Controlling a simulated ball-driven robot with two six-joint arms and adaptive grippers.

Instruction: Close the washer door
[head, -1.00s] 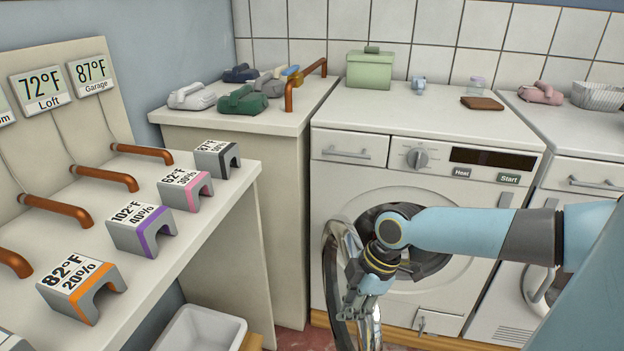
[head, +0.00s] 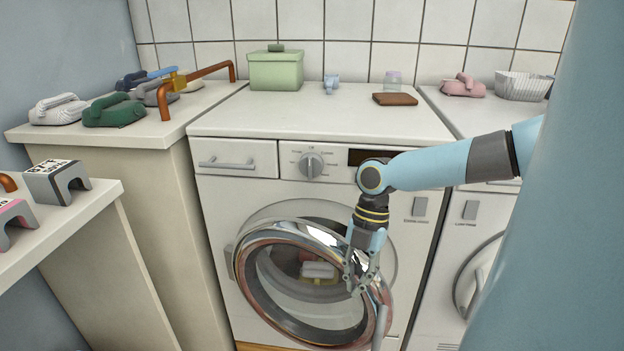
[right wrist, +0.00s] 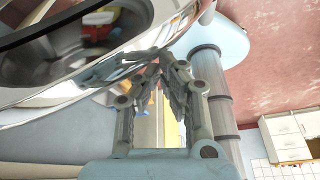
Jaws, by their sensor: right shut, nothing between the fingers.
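The washer (head: 215,225) stands in the middle of the head view. Its round door (head: 240,290), with a chrome rim and dark glass, is hinged on the left and stands partly open, angled out from the front. Through the glass, blurred white and yellow shapes show. My right gripper (head: 362,285) is shut and empty, pointing down at the right side of the door rim. In the right wrist view the shut fingertips (right wrist: 155,62) are close against the chrome door rim (right wrist: 130,55); I cannot tell whether they touch. My left gripper is not in view.
A second machine (head: 470,235) stands at the right. A green box (head: 276,72) and a brown block (head: 395,99) rest on the washer top. My right arm crosses the washer front.

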